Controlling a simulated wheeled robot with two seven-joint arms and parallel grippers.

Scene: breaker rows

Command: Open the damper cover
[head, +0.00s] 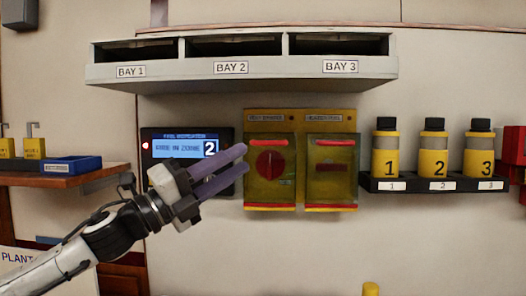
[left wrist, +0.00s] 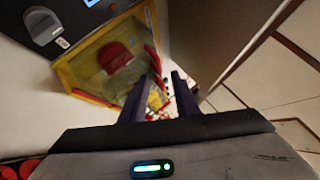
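A yellow panel (head: 300,115) on the wall carries two shut, see-through covers, each with a red strip at top and bottom. The left cover (head: 269,195) lies over a round red knob (head: 270,163); the right cover (head: 330,195) lies over a red bar (head: 331,167). Their labels are too small to read, so I cannot tell which is the damper cover. My left gripper (head: 245,159) is open and empty, its purple fingertips just left of the left cover. The left wrist view shows its fingers (left wrist: 160,92) apart, with the panel and red knob (left wrist: 115,56) beyond. My right gripper is not in view.
A display (head: 180,149) reading zone 2 is partly behind my left gripper. A shelf (head: 240,72) with three bays hangs above. Numbered yellow bottles (head: 433,155) stand on a rack (head: 433,183) at right. Wall below the panel is clear.

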